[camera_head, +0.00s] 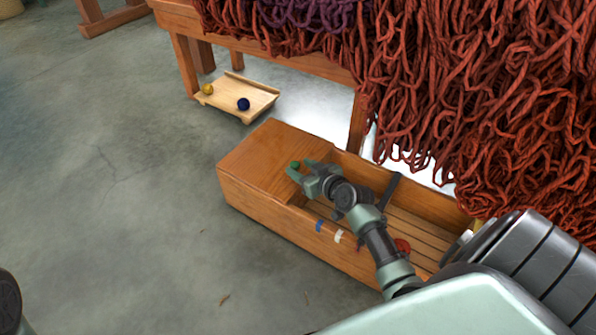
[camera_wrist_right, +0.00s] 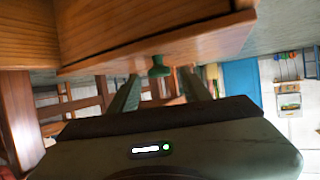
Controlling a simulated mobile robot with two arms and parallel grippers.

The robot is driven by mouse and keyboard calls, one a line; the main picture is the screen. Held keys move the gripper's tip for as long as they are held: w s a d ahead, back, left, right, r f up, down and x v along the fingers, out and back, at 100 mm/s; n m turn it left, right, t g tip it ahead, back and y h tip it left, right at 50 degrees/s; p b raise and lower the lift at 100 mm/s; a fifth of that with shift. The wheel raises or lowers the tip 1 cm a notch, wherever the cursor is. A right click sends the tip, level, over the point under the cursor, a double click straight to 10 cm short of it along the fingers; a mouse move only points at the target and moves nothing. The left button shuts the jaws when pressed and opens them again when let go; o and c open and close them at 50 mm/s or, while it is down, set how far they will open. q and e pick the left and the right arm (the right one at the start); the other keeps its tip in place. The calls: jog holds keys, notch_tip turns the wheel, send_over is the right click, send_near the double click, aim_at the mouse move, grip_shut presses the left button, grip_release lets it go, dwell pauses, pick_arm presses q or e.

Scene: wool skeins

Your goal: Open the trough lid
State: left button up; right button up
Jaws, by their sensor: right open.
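The wooden trough (camera_head: 262,218) stands on the floor, and its long right part is uncovered, showing a slatted bottom. A flat wooden lid (camera_head: 262,152) covers its left end. A small green knob (camera_head: 295,165) sits near the lid's right edge, and it also shows in the right wrist view (camera_wrist_right: 158,67). My right gripper (camera_head: 300,173) is open at the knob, with its fingers on either side of it in the wrist view (camera_wrist_right: 158,88). I cannot tell whether the fingers touch it. My right arm hides part of the trough. My left gripper is not in view.
Red-brown wool skeins (camera_head: 450,90) hang from a wooden bench (camera_head: 290,55) behind the trough. A small wooden tray (camera_head: 232,88) holds a yellow ball (camera_head: 208,89) and a blue ball (camera_head: 243,104). A red item (camera_head: 402,246) lies in the trough. The left floor is clear.

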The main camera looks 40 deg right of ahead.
jog(key=shift+x, duration=0.9)
grip_shut()
dwell(0.8)
